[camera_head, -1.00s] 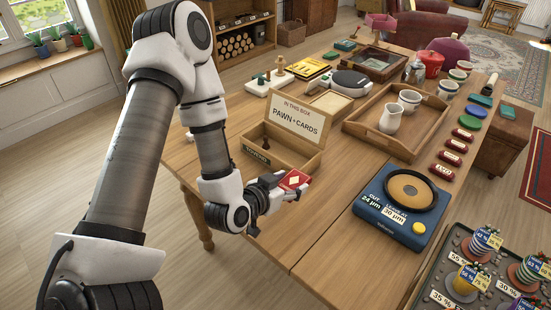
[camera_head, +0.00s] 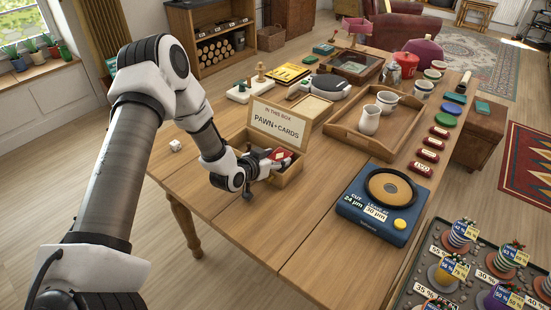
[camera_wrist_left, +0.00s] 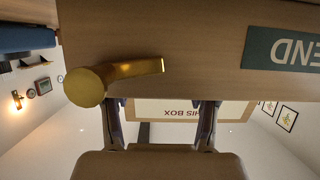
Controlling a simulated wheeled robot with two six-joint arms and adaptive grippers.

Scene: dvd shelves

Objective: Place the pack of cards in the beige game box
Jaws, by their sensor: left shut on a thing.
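The red pack of cards (camera_head: 280,154), with a pale diamond mark, is held in my left gripper (camera_head: 274,160). In the head view the pack overlaps the open wooden game box (camera_head: 291,178); I cannot tell its exact height over it. The box's raised lid (camera_head: 282,124) reads "IN THIS BOX PAWN + CARDS". My gripper comes in over the box's front left and hides much of its inside. The left wrist view shows part of the lid sign (camera_wrist_left: 180,111) between the fingers and a green label reading "END" (camera_wrist_left: 290,49). My right gripper is not in view.
A white die (camera_head: 175,145) lies on the table left of my wrist. A wooden tray (camera_head: 345,128) with a jug and cups stands right of the box. A blue machine (camera_head: 349,204) is in front of the tray. The table front is clear.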

